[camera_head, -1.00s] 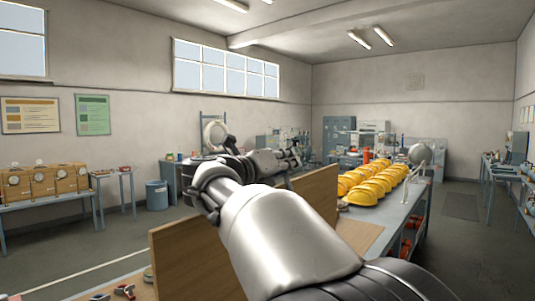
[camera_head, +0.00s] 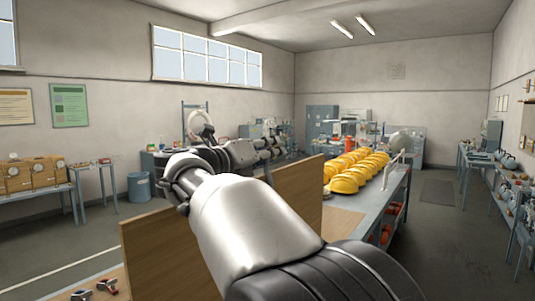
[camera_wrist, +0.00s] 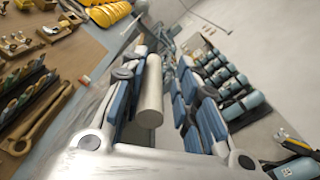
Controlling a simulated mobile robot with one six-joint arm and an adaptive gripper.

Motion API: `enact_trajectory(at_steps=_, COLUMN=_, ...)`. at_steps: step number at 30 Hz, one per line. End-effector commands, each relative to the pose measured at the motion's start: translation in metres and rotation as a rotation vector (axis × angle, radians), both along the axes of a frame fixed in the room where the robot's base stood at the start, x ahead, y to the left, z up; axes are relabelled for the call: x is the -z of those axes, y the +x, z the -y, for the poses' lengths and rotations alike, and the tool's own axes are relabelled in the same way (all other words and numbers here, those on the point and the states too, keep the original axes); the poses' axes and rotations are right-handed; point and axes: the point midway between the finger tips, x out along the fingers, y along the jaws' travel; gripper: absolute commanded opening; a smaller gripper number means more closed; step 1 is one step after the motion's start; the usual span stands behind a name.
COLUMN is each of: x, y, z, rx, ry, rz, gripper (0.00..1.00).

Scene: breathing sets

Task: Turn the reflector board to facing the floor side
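I cannot pick out a reflector board for certain. A tall wooden panel stands upright on the near bench, showing on both sides of my arm in the head view (camera_head: 298,200); my arm hides its middle. My gripper (camera_head: 275,147) is above and behind this panel, apart from the bench. In the wrist view my gripper's blue-padded fingers (camera_wrist: 160,88) stand apart. A plain grey cylinder (camera_wrist: 150,100) shows between them, close to the left finger, with a gap to the right one. I see no board held in the fingers.
Yellow helmets (camera_head: 350,172) stand in rows on the long bench (camera_head: 385,202). The wrist view shows tools (camera_wrist: 38,130) at left and blue cylinders (camera_wrist: 228,70) in a row at right. A blue bin (camera_head: 139,187) stands at left. The floor (camera_head: 450,235) at right is clear.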

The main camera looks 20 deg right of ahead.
Motion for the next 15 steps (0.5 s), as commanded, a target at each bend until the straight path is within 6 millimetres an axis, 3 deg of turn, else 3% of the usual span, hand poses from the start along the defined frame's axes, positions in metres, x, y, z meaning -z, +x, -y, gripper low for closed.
enact_trajectory(at_steps=9, x=0.001, y=-0.031, z=-0.059, rx=-0.016, ry=0.002, rz=-0.001, gripper=0.36)
enact_trajectory(at_steps=15, x=0.002, y=-0.051, z=-0.088, rx=-0.012, ry=0.003, rz=-0.003, gripper=0.36)
